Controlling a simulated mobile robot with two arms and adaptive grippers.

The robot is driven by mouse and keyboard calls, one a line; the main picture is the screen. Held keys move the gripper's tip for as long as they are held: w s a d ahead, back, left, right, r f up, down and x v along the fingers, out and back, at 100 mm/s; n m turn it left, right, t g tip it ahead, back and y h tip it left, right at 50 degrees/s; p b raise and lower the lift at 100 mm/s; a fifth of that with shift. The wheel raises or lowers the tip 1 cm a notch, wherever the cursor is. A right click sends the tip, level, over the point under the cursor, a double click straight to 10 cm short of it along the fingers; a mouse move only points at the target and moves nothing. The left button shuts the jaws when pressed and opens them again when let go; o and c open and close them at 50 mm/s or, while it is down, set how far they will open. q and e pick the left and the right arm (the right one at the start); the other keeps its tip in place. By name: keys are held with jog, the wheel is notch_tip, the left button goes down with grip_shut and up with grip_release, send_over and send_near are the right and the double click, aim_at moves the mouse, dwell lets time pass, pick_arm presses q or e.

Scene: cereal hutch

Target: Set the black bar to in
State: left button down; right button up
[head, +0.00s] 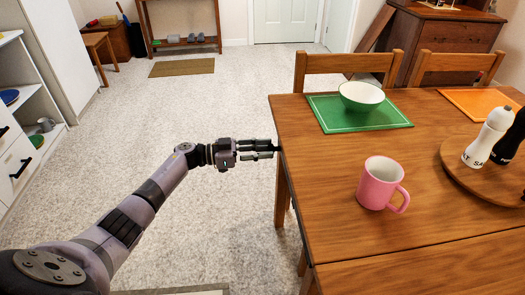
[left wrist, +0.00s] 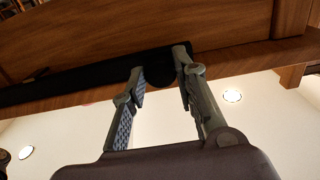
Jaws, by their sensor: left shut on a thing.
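The black bar (left wrist: 90,78) runs along the underside of the wooden table (head: 345,232) in the left wrist view. Its end lies between the fingertips of my left gripper (left wrist: 160,64), which is shut on it. In the head view my left gripper (head: 272,149) reaches from the left to the table's left edge. The bar is mostly hidden there by the table top and the fingers. My right gripper is not in view.
On the table are a pink mug (head: 380,184), a green bowl (head: 361,97) on a green mat (head: 328,119), and shakers (head: 488,138) on a round board (head: 462,178). Chairs (head: 346,63) stand behind. Open carpet (head: 130,125) lies left of the table.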

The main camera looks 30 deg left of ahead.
pick_arm(q)
jog(key=shift+w+a+r, duration=0.1)
jog(key=shift+w+a, duration=0.1)
jog(key=c, duration=1.7)
grip_release()
jog(key=o, duration=0.5)
jog(key=shift+d, duration=0.1)
jog(key=shift+c, duration=0.2)
jog(key=v, duration=1.2)
